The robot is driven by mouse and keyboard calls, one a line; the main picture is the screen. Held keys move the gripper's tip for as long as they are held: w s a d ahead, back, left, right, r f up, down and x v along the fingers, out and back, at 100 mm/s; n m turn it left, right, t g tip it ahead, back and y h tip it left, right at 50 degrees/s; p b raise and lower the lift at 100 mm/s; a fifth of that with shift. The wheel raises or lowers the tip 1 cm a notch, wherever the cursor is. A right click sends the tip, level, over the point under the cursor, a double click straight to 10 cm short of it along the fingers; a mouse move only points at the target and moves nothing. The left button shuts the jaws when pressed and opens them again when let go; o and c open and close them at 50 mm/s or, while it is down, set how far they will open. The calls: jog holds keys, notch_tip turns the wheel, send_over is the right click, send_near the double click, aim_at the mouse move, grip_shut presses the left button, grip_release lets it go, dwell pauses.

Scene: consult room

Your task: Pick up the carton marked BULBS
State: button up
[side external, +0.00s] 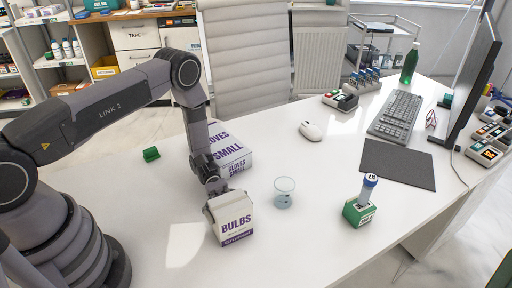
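The carton marked BULBS (233,220) is a white box with purple lettering and a purple band low on its front. It stands upright on the white desk, near the front middle of the side external view. My gripper (215,190) is directly above the carton's back left top edge, pointing down. The fingertips are at or behind the carton's top, and the carton partly hides them. I cannot tell whether they touch it or how far apart they are.
A GLOVES SMALL box (232,158) lies close behind my gripper. A clear cup (284,192) stands right of the carton, and a green-and-white block with a blue-topped tube (360,210) is farther right. A small green block (151,154) lies left. The desk's front left is clear.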

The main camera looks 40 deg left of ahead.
jog(key=shift+c, duration=1.4)
jog(key=shift+r, duration=0.15)
